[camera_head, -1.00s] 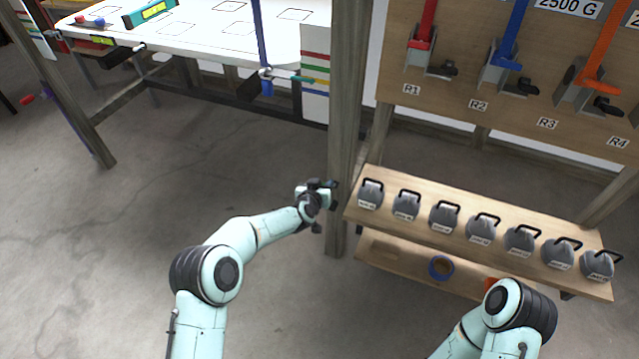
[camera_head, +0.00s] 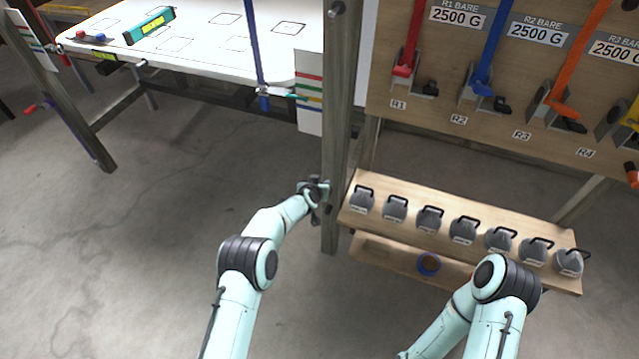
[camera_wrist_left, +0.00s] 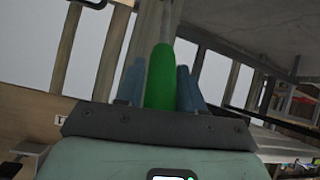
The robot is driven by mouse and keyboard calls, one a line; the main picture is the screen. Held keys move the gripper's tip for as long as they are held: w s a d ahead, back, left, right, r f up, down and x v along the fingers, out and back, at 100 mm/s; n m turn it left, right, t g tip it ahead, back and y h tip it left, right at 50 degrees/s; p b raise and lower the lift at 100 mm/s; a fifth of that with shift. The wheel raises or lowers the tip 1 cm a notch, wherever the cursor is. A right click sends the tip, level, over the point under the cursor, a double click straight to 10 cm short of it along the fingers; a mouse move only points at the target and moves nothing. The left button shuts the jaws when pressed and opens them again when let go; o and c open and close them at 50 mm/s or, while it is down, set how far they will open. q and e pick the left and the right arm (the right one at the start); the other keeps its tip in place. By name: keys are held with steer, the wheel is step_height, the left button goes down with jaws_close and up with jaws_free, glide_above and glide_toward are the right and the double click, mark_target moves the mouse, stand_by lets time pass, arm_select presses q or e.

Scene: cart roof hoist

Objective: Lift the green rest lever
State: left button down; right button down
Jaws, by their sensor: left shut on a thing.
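My left gripper (camera_head: 318,187) is beside the wooden post, left of the weight shelf. In the left wrist view, the rounded green rest lever (camera_wrist_left: 160,78) stands between its two bluish fingers, which are shut on it. Its lower end is hidden behind the dark edge of the gripper body. In the head view the lever cannot be made out at the gripper. My right arm shows at the lower right, but its gripper is out of view.
The wooden post (camera_head: 335,130) rises close by my left gripper. To its right is a shelf (camera_head: 400,222) with several grey weights. Above hangs a board (camera_head: 400,125) with red, blue and orange levers. A white table (camera_head: 210,50) stands at the back left. The floor at left is clear.

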arm_select(q)
steer(key=shift+r, duration=0.15)
steer(key=c, duration=0.8)
jaws_free()
arm_select(e)
steer(key=shift+f, duration=0.1)
arm_select(q)
steer(key=shift+s+a+r+b, duration=0.2)
steer(key=shift+s+r+b, duration=0.15)
steer(key=shift+s, duration=0.2)
steer(key=b+v, duration=0.1)
steer(key=v, duration=1.1)
steer(key=shift+b, duration=0.35)
arm_select(e)
steer(key=shift+s+f, duration=0.3)
steer(key=shift+f, duration=0.3)
steer(key=shift+s+f, duration=0.25)
steer(key=shift+f, duration=0.35)
